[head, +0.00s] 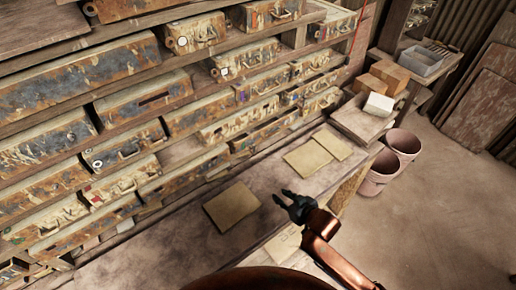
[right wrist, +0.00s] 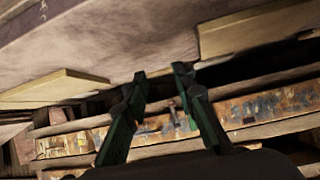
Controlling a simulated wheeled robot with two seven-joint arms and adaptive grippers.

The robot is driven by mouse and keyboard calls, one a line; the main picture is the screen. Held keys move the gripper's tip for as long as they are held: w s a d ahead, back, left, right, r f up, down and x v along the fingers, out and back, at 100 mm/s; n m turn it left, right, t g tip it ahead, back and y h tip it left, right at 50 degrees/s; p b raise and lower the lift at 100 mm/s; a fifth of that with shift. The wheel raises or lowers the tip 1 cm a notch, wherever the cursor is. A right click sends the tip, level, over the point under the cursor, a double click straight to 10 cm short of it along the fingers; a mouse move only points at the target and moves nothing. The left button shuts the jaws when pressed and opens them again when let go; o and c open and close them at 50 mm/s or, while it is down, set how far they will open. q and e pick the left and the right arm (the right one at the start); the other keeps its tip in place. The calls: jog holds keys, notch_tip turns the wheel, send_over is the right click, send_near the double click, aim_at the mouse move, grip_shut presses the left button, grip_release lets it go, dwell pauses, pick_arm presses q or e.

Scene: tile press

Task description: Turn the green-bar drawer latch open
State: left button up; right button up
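Rows of worn, rust-stained drawers (head: 125,106) fill the cabinet on the left and centre of the head view. Several fronts carry small round or coloured marks, too small to read surely. A drawer at the lower left (head: 45,222) seems to carry a small green mark, but I cannot confirm a green bar or its latch position. My right gripper (head: 284,197) is over the bench, apart from the drawers. In the right wrist view its two dark green fingers (right wrist: 160,73) are spread with nothing between them. Drawer fronts (right wrist: 265,107) show beyond the fingers. My left gripper is not in view.
The wooden bench (head: 170,250) runs below the drawers, with flat tan boards (head: 231,206) (head: 308,158) on it. Pink buckets (head: 403,145), cardboard boxes (head: 389,75) and a grey tray (head: 421,61) stand at the right. The floor (head: 440,210) there is clear.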

jog(key=w+a+r+n+y, duration=0.2)
jog(key=w+a+r+y, duration=0.1)
jog(key=w+a+r, duration=0.3)
jog(key=n+y, duration=0.1)
jog(key=n, duration=0.1)
send_near(254, 149)
jog(key=r+x, duration=0.1)
jog(key=x, duration=0.6)
jog(key=shift+w, duration=0.4)
jog(key=shift+a+f, duration=0.15)
grip_shut()
